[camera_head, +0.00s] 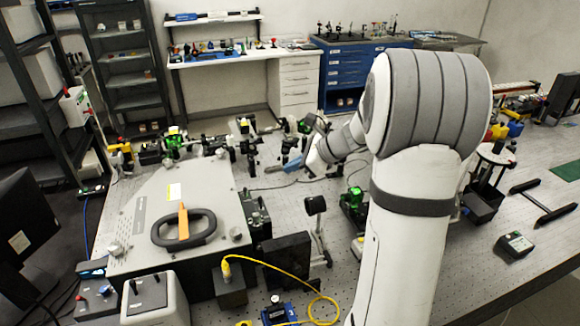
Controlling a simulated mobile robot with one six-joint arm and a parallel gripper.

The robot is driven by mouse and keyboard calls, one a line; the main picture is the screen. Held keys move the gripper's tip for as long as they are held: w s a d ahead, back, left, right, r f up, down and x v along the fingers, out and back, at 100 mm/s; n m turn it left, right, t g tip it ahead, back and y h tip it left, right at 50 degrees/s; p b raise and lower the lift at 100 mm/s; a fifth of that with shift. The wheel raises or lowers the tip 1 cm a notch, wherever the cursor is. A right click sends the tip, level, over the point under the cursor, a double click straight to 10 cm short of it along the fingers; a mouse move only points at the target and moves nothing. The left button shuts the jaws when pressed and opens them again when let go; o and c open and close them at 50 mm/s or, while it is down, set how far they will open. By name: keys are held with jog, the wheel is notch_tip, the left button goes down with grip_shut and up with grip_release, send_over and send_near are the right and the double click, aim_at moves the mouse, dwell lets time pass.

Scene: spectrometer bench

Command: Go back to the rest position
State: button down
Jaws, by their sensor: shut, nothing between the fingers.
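My white and grey arm rises from the bottom right and bends over to the left above the optical bench (335,235). My gripper (291,164) is at its far end, near the middle of the picture. It looks small and partly blends with the parts behind it, and it is shut with nothing held. It is over the back part of the bench, to the right of a row of small optical mounts (247,150). I cannot tell its height above the bench.
A large grey instrument box (135,225) with a black ring handle (184,228) fills the bench's left side. Green-lit devices (354,200) stand beside my arm. A yellow cable (285,272) loops at the front. Clear bench surface (455,255) lies right of my arm.

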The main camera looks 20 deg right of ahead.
jog(key=s+a+n+g+h+b, duration=0.1)
jog(key=s+a+n+g+b, duration=0.15)
jog(key=s+a+n, duration=0.45)
jog(key=s+f+n+h+b, duration=0.3)
jog(key=s+n, duration=0.5)
jog(key=s, duration=0.2)
jog(key=s+f+n+h+b, duration=0.3)
jog(key=s+n, duration=0.6)
jog(key=s, duration=0.2)
jog(key=shift+s+g+h, duration=0.2)
jog(key=shift+g+h, duration=0.15)
jog(key=shift+h, duration=0.05)
